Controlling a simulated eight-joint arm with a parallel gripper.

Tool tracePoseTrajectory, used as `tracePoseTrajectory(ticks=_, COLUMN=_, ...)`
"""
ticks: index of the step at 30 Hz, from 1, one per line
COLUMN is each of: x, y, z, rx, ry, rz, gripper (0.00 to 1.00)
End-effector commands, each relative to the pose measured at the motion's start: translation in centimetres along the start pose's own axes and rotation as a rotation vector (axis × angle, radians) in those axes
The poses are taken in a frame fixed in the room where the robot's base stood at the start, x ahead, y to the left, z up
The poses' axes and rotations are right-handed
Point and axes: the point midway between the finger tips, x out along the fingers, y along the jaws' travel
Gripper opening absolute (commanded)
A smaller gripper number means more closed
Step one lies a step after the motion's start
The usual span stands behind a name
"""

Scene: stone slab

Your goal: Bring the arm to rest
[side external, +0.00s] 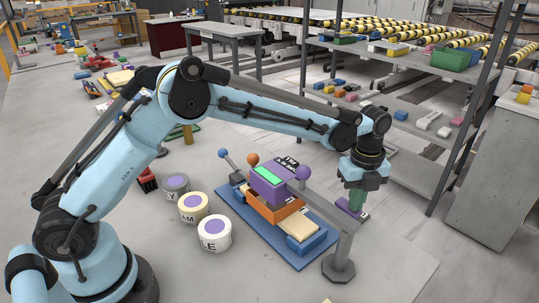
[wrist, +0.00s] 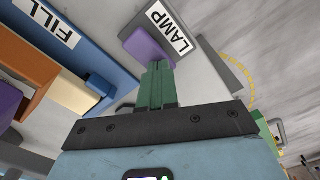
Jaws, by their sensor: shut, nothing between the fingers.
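My gripper (side external: 355,204) hangs from the light blue arm at the right of the slab, pointing down. Its green fingers are together and empty; they also show in the wrist view (wrist: 156,68). A purple block (wrist: 146,46) lies just beyond the fingertips, beside a white LAMP label (wrist: 170,27) on a grey plate. In the side external view this purple block (side external: 347,210) is partly hidden by the fingers. I cannot tell whether the fingertips touch it.
A blue board (side external: 262,238) left of my gripper bears an orange tray (side external: 273,211) and a purple box (side external: 264,188). A grey post and rail (side external: 344,245) stand close by. Several labelled round tubs (side external: 214,234) stand further left.

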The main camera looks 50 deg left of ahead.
Motion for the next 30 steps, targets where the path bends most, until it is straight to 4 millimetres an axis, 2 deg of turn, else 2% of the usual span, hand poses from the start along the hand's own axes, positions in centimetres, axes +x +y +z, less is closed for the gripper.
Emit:
tracePoseTrajectory(ticks=15, x=-7.0, y=0.0, z=0.0, rx=0.000, ry=0.000, rz=0.000, gripper=0.00)
tracePoseTrajectory(ticks=27, x=-0.7, y=0.0, z=0.0, rx=0.000, ry=0.000, rz=0.000, gripper=0.00)
tracePoseTrajectory(ticks=29, x=0.2, y=0.0, z=0.0, rx=0.000, ry=0.000, rz=0.000, gripper=0.00)
tracePoseTrajectory(ticks=30, x=0.0, y=0.0, z=0.0, rx=0.000, ry=0.000, rz=0.000, gripper=0.00)
